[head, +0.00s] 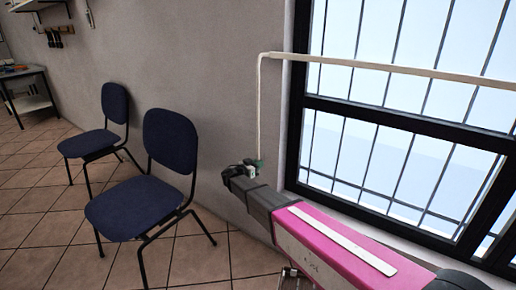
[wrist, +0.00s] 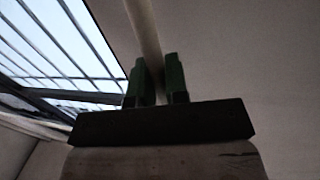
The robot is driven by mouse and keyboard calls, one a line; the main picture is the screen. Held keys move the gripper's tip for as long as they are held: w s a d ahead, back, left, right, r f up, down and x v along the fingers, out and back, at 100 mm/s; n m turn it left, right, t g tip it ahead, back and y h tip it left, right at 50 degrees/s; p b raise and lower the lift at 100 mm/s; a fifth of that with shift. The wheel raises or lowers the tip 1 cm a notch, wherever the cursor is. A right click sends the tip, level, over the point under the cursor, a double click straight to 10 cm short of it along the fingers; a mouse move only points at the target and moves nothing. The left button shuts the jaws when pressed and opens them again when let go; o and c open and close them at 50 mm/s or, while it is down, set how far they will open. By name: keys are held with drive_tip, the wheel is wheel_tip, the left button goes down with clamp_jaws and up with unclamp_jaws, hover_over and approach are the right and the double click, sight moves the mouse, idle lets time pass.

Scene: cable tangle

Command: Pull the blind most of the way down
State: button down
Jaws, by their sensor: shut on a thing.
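A pale horizontal bar (head: 390,68) crosses in front of the barred window (head: 375,150). No blind fabric shows over the glass in view. A pale cord (head: 259,108) hangs straight down from the bar's left end, beside the window frame. My gripper (head: 255,166) is at the cord's lower visible end, left of the window and near the wall. In the wrist view, the green fingers (wrist: 155,78) are shut on the cord (wrist: 145,28), which runs up between them. The cord below the fingers is hidden.
Two blue chairs (head: 150,203) (head: 101,127) stand along the grey wall, left of my arm. A work table (head: 30,95) stands at the far left. The tiled floor (head: 45,240) is open in front of the chairs. The window sill lies close beside my arm.

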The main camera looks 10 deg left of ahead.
wheel_tip(320, 180, down, 10)
idle(0.3)
drive_tip(key=c, duration=1.1)
unclamp_jaws()
drive_tip(key=shift+c, duration=0.2)
drive_tip(key=v, duration=1.1)
